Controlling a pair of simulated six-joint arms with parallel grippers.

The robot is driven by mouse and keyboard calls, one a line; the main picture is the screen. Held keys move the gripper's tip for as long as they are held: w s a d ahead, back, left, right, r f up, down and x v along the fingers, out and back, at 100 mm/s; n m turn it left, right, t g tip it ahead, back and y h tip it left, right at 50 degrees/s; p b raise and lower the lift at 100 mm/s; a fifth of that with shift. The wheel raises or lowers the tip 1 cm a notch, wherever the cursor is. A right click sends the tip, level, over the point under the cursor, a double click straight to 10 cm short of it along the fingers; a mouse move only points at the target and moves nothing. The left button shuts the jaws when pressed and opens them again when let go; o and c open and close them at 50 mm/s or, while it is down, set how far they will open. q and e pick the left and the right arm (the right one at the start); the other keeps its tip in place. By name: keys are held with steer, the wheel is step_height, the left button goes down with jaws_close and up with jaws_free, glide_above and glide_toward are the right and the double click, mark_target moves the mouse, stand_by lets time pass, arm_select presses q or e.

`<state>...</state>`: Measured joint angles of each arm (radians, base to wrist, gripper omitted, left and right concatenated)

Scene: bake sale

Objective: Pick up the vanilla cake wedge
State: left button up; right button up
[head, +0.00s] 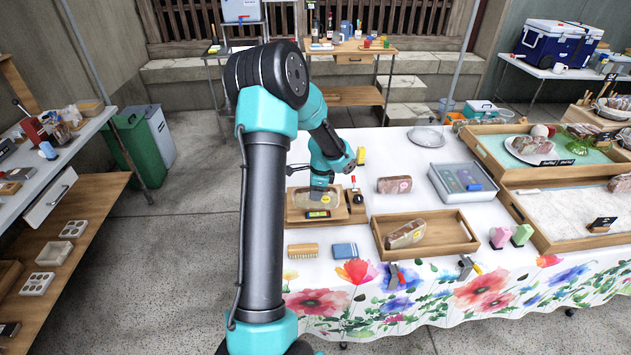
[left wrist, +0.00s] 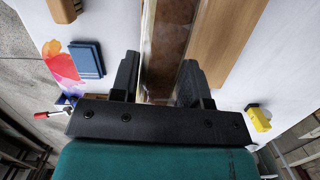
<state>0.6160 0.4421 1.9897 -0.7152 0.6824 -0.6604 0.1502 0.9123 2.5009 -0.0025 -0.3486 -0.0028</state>
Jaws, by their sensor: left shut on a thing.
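My left gripper (head: 321,186) is at the left tray on the flowered table. In the left wrist view its two fingers (left wrist: 156,82) are shut on a brown cake wedge (left wrist: 170,35) in a pale, clear-looking wrapper. In the head view the held wedge (head: 326,198) shows only partly below the gripper, with a yellow round sticker. I cannot read its flavour. It is over the wooden tray (head: 294,218); I cannot tell whether it touches it. My right gripper is not in view.
Another wrapped wedge (head: 394,184) lies on the cloth, and one (head: 406,235) sits in the front wooden tray (head: 440,248). A brush (head: 303,250) and a blue block (head: 345,250) lie in front. A yellow item (head: 361,155) stands behind. A grey case (head: 462,182) is to the right.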

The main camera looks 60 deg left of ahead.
arm_select(q)
steer(key=shift+s+d+r, duration=0.1)
steer(key=shift+s+d, duration=0.45)
steer(key=shift+d, duration=0.35)
steer(key=shift+s+d+r, duration=0.1)
steer(key=shift+s+d, duration=0.45)
steer(key=shift+d, duration=0.3)
